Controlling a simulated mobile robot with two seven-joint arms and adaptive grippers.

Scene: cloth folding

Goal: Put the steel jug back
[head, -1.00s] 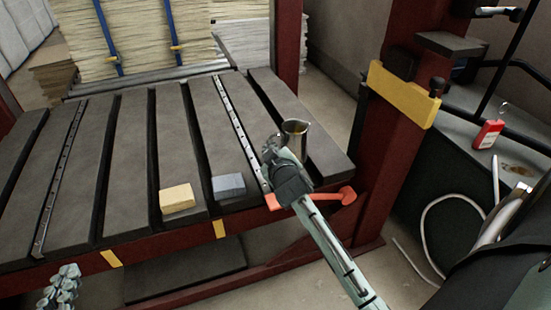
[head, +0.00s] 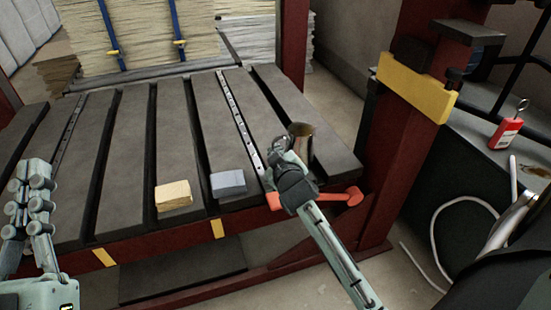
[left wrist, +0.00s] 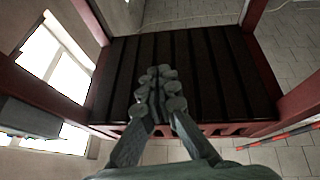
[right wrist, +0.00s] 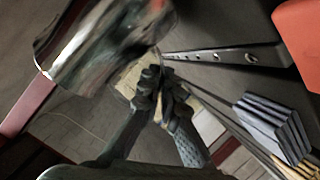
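The steel jug (head: 301,130) is at the right end of the slatted table, partly hidden behind my right gripper (head: 280,150). It looks tilted, and its dark brownish inside shows. In the right wrist view the shiny jug (right wrist: 100,45) fills the upper left, right by the fingertips (right wrist: 160,80). The fingers are closed together at its near side and seem to grip it; the exact contact is hard to see. My left gripper (head: 32,190) is empty at the left front of the table. In the left wrist view its fingertips (left wrist: 161,78) are together.
A yellow block (head: 173,195) and a grey block (head: 228,183) lie near the table's front edge. A red-orange handle (head: 340,197) sticks out by my right gripper. A dark red post (head: 385,150) stands at right.

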